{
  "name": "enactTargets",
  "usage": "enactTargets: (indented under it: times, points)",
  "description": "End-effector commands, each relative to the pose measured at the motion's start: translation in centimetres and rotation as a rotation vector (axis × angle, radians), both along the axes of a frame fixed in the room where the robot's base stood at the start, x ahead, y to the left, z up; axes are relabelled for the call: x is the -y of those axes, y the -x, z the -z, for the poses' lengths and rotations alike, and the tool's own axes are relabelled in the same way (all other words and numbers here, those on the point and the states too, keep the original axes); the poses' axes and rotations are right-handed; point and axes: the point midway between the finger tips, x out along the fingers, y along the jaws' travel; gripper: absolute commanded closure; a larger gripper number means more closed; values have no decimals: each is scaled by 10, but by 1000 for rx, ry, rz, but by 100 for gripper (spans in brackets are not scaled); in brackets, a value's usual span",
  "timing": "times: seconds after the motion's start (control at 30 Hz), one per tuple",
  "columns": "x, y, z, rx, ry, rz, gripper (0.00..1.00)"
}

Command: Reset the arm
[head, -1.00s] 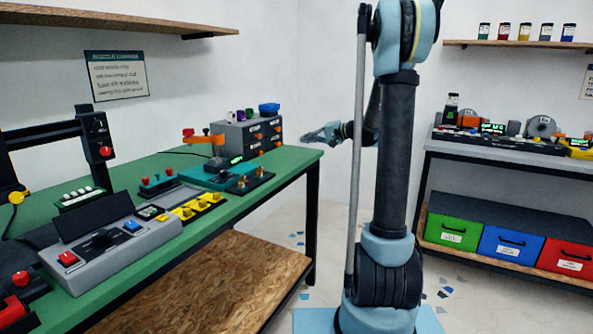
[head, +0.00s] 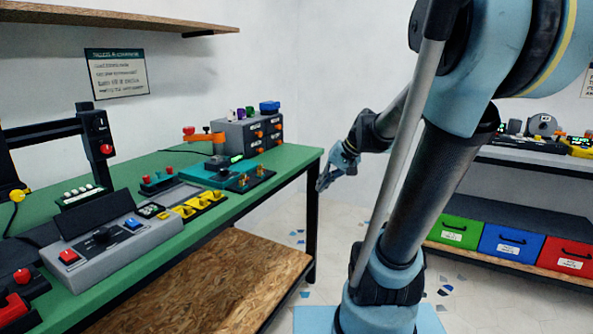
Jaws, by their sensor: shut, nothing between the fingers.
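My gripper (head: 327,181) shows in the head view, just right of the green bench's right end. It points down and to the left, with its fingers shut and empty. It hangs a little below the level of the bench top (head: 293,165), close to the bench leg; I cannot tell whether there is a gap in depth. My arm is bent, with its large upper links close to the camera at the upper right.
The green bench carries a grey control box (head: 112,240), yellow clips (head: 202,203) and a grey drawer unit (head: 252,135). On the right, a shelf bench holds green (head: 453,231), blue (head: 512,245) and red (head: 568,256) bins. Tiled floor between them is open.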

Motion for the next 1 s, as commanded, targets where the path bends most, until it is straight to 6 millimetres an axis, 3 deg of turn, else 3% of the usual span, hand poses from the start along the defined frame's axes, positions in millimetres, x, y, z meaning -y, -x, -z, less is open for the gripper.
enactTargets:
  times: [0.03,0.3,0.6,0.8,1.0]
  points:
    - [4,16,7,-5,34,-6,100]
    - [38,86,46,-29,230,-36,100]
    - [80,151,90,-52,441,-63,100]
    - [99,174,107,-62,528,-73,100]
    - [104,179,111,-64,549,-75,100]
